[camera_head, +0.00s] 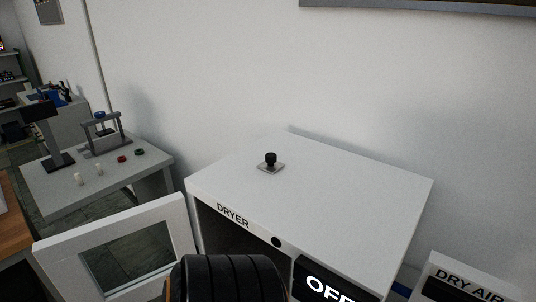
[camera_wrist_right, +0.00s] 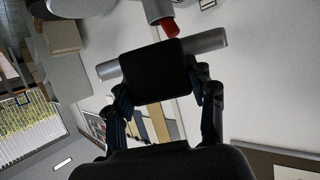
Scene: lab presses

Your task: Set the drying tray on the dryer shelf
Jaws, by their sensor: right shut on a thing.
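The dryer (camera_head: 335,185) is a white box labelled DRYER in the head view. Its framed door (camera_head: 52,262) stands open to the left, and a dark opening (camera_head: 225,238) shows at the front. The shelf inside cannot be made out. My right gripper (camera_wrist_right: 160,80) is in the right wrist view, its two fingers shut on a dark square block with a grey bar behind it, which looks like part of the drying tray (camera_wrist_right: 155,72). The rest of the tray is hidden. My left gripper is in neither view.
A black knob on a small plate (camera_head: 270,162) sits on the dryer top. The dryer's display (camera_head: 325,288) reads OFF. A DRY AIR box (camera_head: 462,282) stands at right. A grey table (camera_head: 70,195) with small items is at left. A black ribbed part of mine blocks the lower middle.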

